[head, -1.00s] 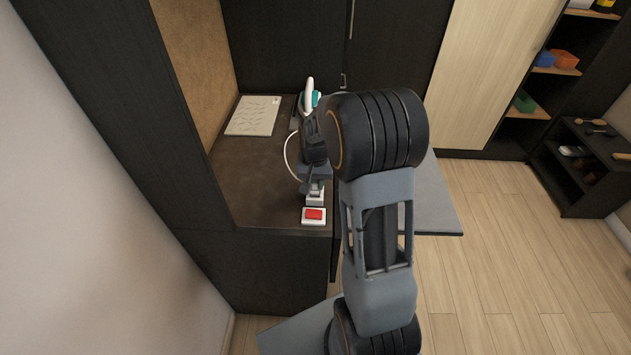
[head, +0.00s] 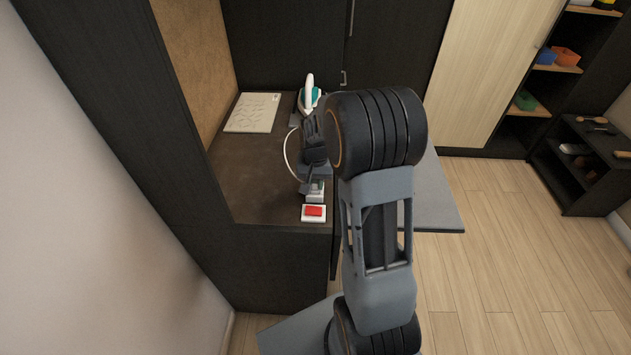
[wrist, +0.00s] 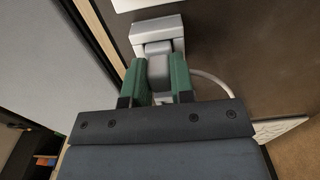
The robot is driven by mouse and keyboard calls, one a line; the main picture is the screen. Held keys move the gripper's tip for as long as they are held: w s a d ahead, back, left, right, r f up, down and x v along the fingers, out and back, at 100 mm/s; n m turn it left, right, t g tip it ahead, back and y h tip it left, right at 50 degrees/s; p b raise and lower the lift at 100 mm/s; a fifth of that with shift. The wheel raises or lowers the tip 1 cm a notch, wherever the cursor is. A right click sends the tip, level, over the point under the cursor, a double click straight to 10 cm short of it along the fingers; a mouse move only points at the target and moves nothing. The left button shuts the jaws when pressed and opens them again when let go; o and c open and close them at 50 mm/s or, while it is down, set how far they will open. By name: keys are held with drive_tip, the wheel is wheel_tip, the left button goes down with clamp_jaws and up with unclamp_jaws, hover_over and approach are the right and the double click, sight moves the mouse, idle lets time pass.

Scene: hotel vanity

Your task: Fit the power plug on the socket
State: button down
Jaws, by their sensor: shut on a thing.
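The power plug (wrist: 158,68) is a small grey block held between the green fingertips of my gripper (wrist: 157,80) in the wrist view. The socket (wrist: 158,27) is a pale grey box directly in front of the plug. The plug's front end meets or overlaps the socket's face; I cannot tell how deep it sits. In the head view, my gripper (head: 315,186) is over the socket (head: 316,198) near the counter's front edge, and the plug is mostly hidden there. A white cord (wrist: 215,82) curves away to the right in the wrist view.
A red switch (head: 314,211) on a white plate sits just in front of the socket. A white and teal iron (head: 309,96) stands at the back of the dark counter (head: 250,185). A white patterned board (head: 252,113) lies at the back left. The counter's left part is clear.

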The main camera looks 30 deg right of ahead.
sight(315, 181)
drive_tip(key=shift+f, duration=0.35)
drive_tip(key=c, duration=0.9)
unclamp_jaws()
drive_tip(key=shift+r, duration=0.15)
wheel_tip(315, 181, up, 14)
drive_tip(key=shift+f, duration=0.2)
drive_tip(key=s+a+n+t, duration=0.2)
drive_tip(key=s+a+n, duration=0.1)
drive_tip(key=s, duration=0.5)
drive_tip(key=s+a+n+t, duration=0.1)
drive_tip(key=s+a+n, duration=0.1)
drive_tip(key=s+a, duration=0.4)
drive_tip(key=shift+s+a+f+n+t, duration=0.2)
drive_tip(key=shift+s+f+n+t, duration=0.2)
drive_tip(key=shift+s, duration=0.55)
